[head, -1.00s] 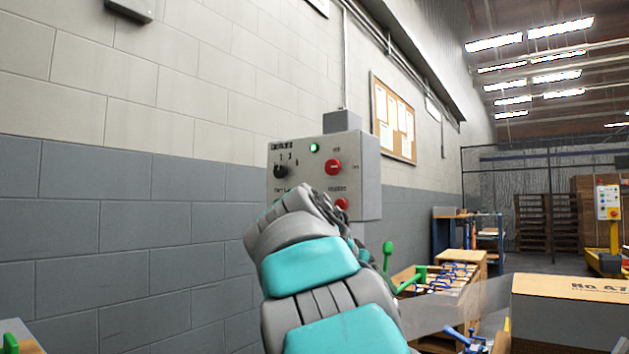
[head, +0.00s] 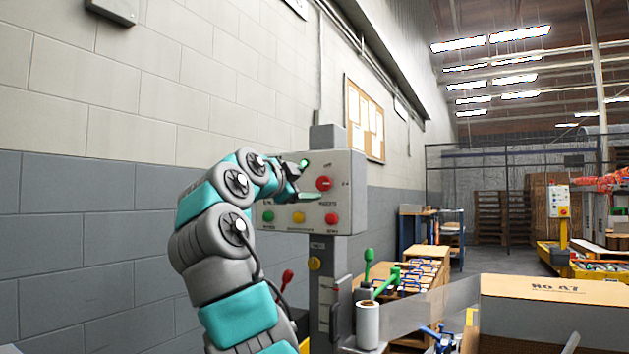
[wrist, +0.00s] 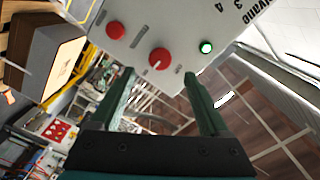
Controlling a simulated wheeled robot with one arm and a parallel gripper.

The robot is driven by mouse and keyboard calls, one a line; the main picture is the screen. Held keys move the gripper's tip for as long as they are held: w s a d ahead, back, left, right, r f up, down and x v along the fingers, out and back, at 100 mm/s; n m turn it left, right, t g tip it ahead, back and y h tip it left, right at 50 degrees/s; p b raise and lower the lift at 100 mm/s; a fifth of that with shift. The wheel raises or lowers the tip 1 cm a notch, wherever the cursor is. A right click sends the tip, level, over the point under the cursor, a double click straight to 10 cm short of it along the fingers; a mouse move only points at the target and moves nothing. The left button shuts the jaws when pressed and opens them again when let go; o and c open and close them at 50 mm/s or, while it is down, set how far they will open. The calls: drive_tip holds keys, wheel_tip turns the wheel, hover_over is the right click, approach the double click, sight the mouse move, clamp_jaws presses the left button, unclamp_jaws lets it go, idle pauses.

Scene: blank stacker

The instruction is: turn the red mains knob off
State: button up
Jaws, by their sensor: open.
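The red mains knob (head: 324,183) is on the upper right of the grey control box (head: 345,180) on a post. It also shows in the wrist view (wrist: 160,57), with a small pale mark on its rim. My gripper (head: 309,180) is open in front of the box, just left of the knob in the head view. In the wrist view my gripper's (wrist: 159,76) two dark green fingers are spread apart, with the knob between and just beyond their tips. I see no contact. A green lamp (wrist: 206,47) is lit beside the knob. My arm hides the black selector dial.
A red button (head: 331,218), a yellow button (head: 299,217) and a green button (head: 268,217) line the box's lower edge. Green-handled levers (head: 369,268) and a white cylinder (head: 367,322) stand below right. A large carton (head: 550,310) is at the lower right.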

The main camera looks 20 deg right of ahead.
sight(322, 184)
drive_tip(key=shift+p+x, duration=1)
drive_tip(key=shift+x, duration=2.85)
clamp_jaws()
